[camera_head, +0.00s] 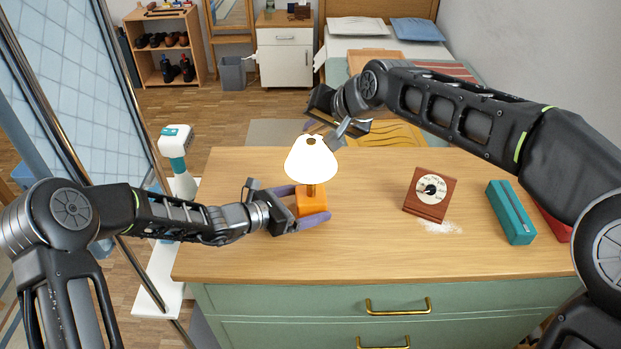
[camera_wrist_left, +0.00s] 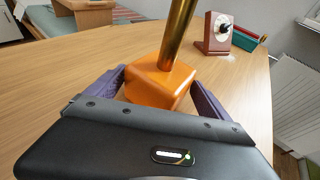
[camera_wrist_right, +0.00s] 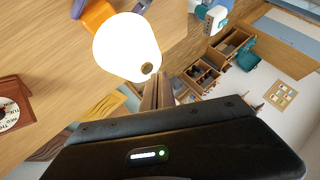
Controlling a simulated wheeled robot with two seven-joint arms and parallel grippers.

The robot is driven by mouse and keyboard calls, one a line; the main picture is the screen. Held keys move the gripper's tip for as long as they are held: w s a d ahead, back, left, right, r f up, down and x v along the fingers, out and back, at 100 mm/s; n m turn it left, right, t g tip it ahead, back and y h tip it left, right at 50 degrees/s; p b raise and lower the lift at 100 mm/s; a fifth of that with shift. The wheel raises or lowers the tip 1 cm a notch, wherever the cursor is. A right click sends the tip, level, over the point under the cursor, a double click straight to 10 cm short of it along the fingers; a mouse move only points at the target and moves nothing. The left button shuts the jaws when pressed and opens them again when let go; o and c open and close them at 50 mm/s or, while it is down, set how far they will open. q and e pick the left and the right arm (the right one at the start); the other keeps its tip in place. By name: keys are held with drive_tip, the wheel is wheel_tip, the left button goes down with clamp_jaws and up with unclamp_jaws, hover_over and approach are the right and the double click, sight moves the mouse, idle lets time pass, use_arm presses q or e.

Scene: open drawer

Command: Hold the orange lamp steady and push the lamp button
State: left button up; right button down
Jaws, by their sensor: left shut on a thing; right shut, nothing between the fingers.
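The lamp has a glowing white shade (camera_head: 311,160) and an orange block base (camera_head: 312,203), upright on the wooden desk. A round brown spot (camera_head: 311,141) marks the top of the shade. My left gripper (camera_head: 309,204) is shut on the base, a purple finger on each side; the left wrist view shows the base (camera_wrist_left: 158,82) and brass stem (camera_wrist_left: 178,35) between them. My right gripper (camera_head: 313,126) is shut and empty, just behind and above the shade top. In the right wrist view its closed fingers (camera_wrist_right: 158,90) are close beside the brown spot (camera_wrist_right: 147,68); contact cannot be told.
A brown dial clock (camera_head: 430,194) stands on the desk (camera_head: 370,240) to the right, with white powder in front of it. A teal box (camera_head: 511,212) and a red item (camera_head: 556,218) lie further right. A white and teal device (camera_head: 176,150) stands left of the desk.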

sight(314, 143)
drive_tip(key=shift+f, duration=0.15)
drive_tip(key=shift+f, duration=0.3)
idle(0.7)
drive_tip(key=shift+r, duration=0.45)
drive_tip(key=shift+r, duration=0.1)
wheel_tip(314, 143, up, 6)
drive_tip(key=shift+f, duration=0.1)
idle(0.7)
